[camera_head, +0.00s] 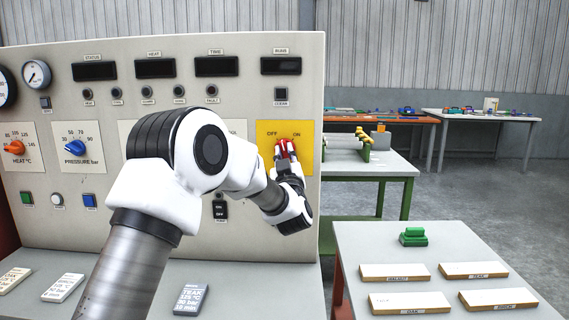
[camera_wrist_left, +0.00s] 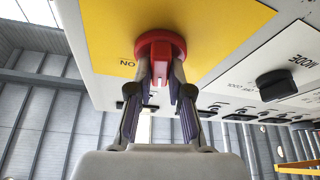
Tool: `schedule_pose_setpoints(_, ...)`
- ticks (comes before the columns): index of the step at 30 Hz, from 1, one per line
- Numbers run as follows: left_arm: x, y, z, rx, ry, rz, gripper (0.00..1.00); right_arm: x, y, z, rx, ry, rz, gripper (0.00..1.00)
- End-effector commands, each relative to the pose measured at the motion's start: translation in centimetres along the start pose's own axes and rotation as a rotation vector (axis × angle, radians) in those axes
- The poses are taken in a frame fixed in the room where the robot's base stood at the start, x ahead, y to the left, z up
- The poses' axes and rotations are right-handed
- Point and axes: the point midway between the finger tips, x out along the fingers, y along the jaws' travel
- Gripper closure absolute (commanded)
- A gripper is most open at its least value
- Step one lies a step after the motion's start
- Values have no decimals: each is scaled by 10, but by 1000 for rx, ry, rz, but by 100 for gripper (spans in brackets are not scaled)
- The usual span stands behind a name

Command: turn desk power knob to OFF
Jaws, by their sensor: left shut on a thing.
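The red desk power knob (camera_head: 284,147) sits on a yellow plate (camera_head: 306,163) at the right end of the control panel. OFF is printed at the plate's upper left and ON at its upper right. My left gripper (camera_head: 287,158) reaches the knob from in front and partly hides it. In the left wrist view, the fingers of my left gripper (camera_wrist_left: 160,88) are shut on the knob's raised red handle (camera_wrist_left: 160,70), one on each side. The knob's round red base (camera_wrist_left: 160,44) lies against the yellow plate. I cannot tell exactly where the knob points. My right gripper is not in view.
The grey panel (camera_head: 270,45) also carries an orange heat knob (camera_head: 15,147), a blue pressure knob (camera_head: 75,147) and several buttons. A black mode knob (camera_wrist_left: 276,84) is near the yellow plate. A table with white blocks (camera_head: 395,271) stands at the right.

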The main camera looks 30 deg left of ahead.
Motion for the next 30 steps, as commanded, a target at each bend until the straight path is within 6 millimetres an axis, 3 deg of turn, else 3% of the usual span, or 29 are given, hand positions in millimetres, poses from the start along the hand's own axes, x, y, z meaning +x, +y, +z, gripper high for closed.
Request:
schedule_pose_setpoints(3,-2,0,4,-94,-1,-38,100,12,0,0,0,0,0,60)
schedule_pose_setpoints(15,-1,1,2,-339,-3,-141,100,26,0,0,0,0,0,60)
schedule_pose_setpoints(30,-1,0,2,-409,-5,-171,100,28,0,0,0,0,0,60)
